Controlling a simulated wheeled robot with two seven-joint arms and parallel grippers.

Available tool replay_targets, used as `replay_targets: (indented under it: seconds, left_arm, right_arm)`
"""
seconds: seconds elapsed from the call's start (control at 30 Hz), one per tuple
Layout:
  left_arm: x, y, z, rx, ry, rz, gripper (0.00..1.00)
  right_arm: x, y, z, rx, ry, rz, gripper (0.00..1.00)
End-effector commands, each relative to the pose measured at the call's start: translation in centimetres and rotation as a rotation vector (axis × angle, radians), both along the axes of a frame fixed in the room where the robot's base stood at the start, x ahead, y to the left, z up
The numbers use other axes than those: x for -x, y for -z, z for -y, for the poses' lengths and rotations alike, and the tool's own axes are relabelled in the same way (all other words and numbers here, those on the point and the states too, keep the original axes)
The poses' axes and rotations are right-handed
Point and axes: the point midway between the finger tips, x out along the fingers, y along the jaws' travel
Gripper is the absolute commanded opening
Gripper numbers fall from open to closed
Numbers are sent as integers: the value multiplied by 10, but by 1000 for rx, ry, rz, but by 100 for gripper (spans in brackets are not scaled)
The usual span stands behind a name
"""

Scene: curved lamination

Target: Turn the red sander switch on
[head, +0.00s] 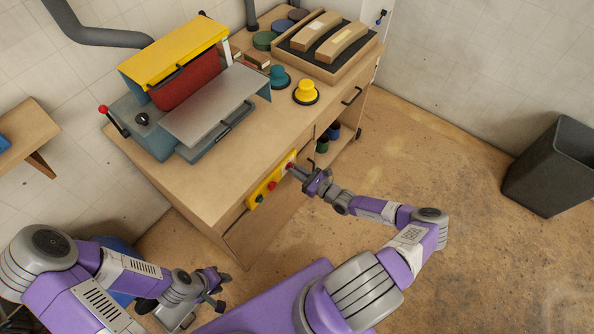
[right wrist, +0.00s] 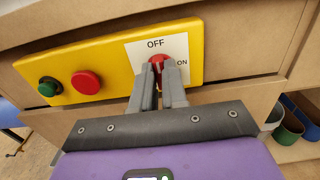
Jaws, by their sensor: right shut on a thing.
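The red sander switch (right wrist: 158,60) sits on a white plate marked OFF above and ON to the right, at the right end of a yellow panel (right wrist: 115,66). In the head view the yellow panel (head: 265,187) is on the front of the wooden bench. My right gripper (right wrist: 159,72) is shut on the red switch, its fingertips hiding the lower part of it. It also shows in the head view (head: 294,169), reaching the panel from the right. My left gripper (head: 215,289) is low at the front left, away from the panel; its finger opening is unclear.
A green button (right wrist: 48,87) and a red button (right wrist: 86,82) are on the same panel. The sander (head: 190,90) with its yellow hood stands on the bench (head: 215,185). A tray (head: 329,75) holds curved wooden pieces. A dark bin (head: 555,165) stands right; the floor between is clear.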

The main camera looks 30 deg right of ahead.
Motion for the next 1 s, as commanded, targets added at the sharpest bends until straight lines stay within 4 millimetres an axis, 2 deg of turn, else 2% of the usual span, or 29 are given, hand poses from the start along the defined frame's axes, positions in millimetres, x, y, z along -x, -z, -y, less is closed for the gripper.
replay_targets:
  seconds: [0.43, 1.0]
  left_arm:
    - [0, -8, 0, 0, 0, 0, 36]
    - [0, -18, 0, 0, 0, 0, 36]
  right_arm:
    - [0, -1, 0, -115, -3, -47, 0]
    - [-1, 0, 2, -590, -2, -245, 0]
